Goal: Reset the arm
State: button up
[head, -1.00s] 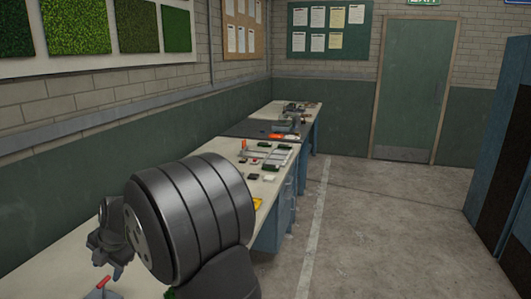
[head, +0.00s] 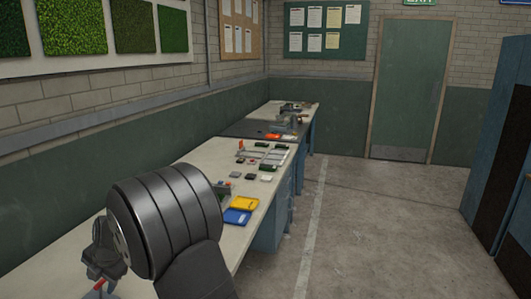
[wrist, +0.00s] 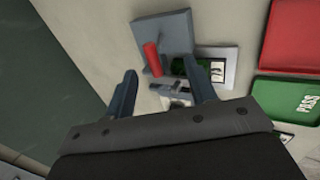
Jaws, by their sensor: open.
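My gripper (wrist: 160,72) is open in the wrist view, with its two fingers apart and nothing held between them. A grey fixture (wrist: 163,36) with a red handle (wrist: 152,60) lies below and beyond the fingers. A small green piece (wrist: 180,67) is beside the handle, on or near a grey plate (wrist: 229,66). In the head view, my gripper (head: 107,262) hangs over the near end of the bench at lower left, behind my large dark arm joint. The red handle (head: 98,286) shows just under it; whether they touch is unclear.
A green tray marked PASS (wrist: 298,98) and a red tray (wrist: 294,35) lie right of the fixture. Blue (head: 236,216) and yellow (head: 245,203) trays lie on the bench (head: 205,152), with small parts farther back. The wall runs along its left; open floor (head: 370,235) lies right.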

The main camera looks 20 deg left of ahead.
jog(key=x, duration=0.5)
jog(key=shift+d, duration=0.1)
jog(key=shift+a+r, duration=0.4)
jog(key=shift+a, duration=0.2)
jog(key=shift+a+r, duration=0.15)
jog(key=shift+a, duration=0.4)
jog(key=o, duration=1.1)
jog(key=d+v, duration=0.1)
jog(key=v, duration=2.1)
send_near(97, 285)
jog(key=shift+w+a+r, duration=0.1)
jog(key=shift+w+a, duration=0.05)
jog(key=shift+w, duration=0.45)
